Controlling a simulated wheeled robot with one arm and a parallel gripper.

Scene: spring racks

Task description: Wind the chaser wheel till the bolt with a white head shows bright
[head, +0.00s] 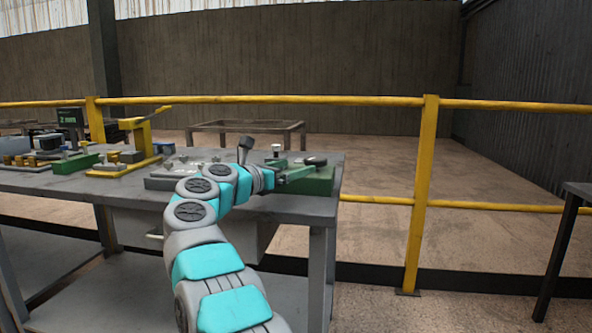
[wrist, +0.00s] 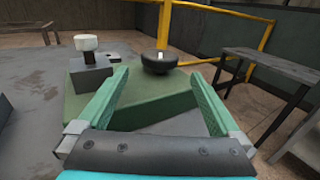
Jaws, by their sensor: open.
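The chaser wheel appears to be the black round knob (wrist: 158,63) with a small white mark on its top, on a green base (wrist: 150,100). It also shows in the head view (head: 315,161) near the table's right end. The bolt with a white head (wrist: 86,43) stands upright in a dark grey block (wrist: 90,74) left of the wheel; in the head view its white head (head: 276,147) is small. The head looks plain white; I cannot tell a glow. My gripper (wrist: 158,77) is open and empty, its green fingers pointing towards the wheel, one each side, apart from it.
The grey worktable (head: 110,184) carries a yellow clamp-like stand (head: 142,142), a green block (head: 76,163) and a dark sign (head: 70,117) at left. A dark upright lever (head: 245,146) stands near my wrist. A yellow railing (head: 430,180) runs behind. Another table (wrist: 275,75) stands right.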

